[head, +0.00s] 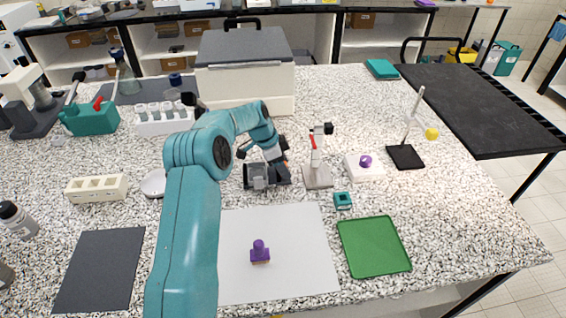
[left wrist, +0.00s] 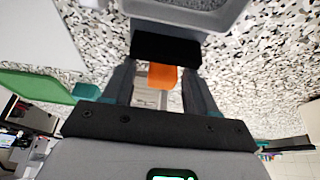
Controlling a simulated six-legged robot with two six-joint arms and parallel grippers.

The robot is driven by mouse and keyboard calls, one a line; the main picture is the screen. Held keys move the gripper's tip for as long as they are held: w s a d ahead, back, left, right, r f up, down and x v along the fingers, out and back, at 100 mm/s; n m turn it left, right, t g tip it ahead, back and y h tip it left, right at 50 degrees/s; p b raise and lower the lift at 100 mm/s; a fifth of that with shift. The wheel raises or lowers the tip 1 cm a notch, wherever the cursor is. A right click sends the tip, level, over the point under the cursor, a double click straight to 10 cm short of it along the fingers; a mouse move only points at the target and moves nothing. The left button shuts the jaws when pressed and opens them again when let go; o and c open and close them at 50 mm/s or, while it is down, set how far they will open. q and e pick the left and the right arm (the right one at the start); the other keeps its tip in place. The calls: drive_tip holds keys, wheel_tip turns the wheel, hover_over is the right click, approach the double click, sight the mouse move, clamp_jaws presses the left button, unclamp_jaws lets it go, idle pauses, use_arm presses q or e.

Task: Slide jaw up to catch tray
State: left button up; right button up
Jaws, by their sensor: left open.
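The sieve shaker stands mid-table in the head view, with a grey catch tray (head: 258,177) at its front left and a dark body (head: 283,174) beside it. My right gripper is out of view.
A white stand with a red lever (head: 317,170) is close on the right. A teal block (head: 342,200), green tray (head: 374,247) and white mat (head: 290,285) with a purple piece (head: 260,252) lie in front. A large white box (head: 245,80) stands behind.

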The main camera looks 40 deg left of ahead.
use_arm(q)
drive_tip(key=shift+w+f, duration=0.15)
drive_tip(key=c, duration=0.4)
clamp_jaws()
drive_tip(key=shift+s+a+f+b, duration=0.1)
drive_tip(key=shift+s+a+b, duration=0.9)
drive_tip(key=shift+b, duration=0.25)
drive_tip(key=shift+s, duration=0.1)
drive_tip(key=shift+o, duration=2)
unclamp_jaws()
drive_tip(key=shift+r, duration=0.2)
drive_tip(key=shift+s, duration=0.1)
